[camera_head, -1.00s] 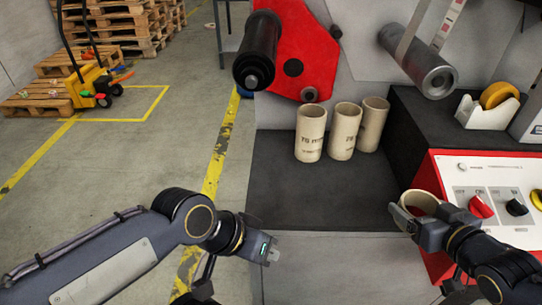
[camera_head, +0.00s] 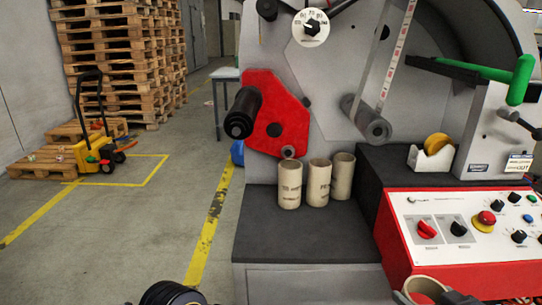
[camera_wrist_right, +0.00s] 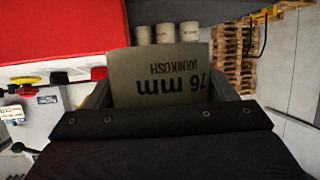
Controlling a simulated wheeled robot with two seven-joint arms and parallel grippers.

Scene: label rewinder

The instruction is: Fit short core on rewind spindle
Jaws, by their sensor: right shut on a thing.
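A tan cardboard core (camera_head: 425,285) is at the bottom edge of the head view, only its upper end showing. My right gripper (camera_head: 430,298) is shut on it, in front of the red control panel. In the right wrist view the held core (camera_wrist_right: 160,78) sits between the fingers, its "76 mm" print upside down. Three more tan cores (camera_head: 290,183), (camera_head: 318,182), (camera_head: 342,176) stand upright on the dark shelf. A bare black roller (camera_head: 243,112) juts from a red plate; a grey metal spindle (camera_head: 367,122) is to its right. My left gripper is out of view.
The red-edged control panel (camera_head: 465,228) lies just beyond the held core. A tape dispenser (camera_head: 432,158) stands on the black ledge, and a green handle (camera_head: 520,80) sticks out at right. A label strip (camera_head: 396,60) runs down to the grey spindle.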

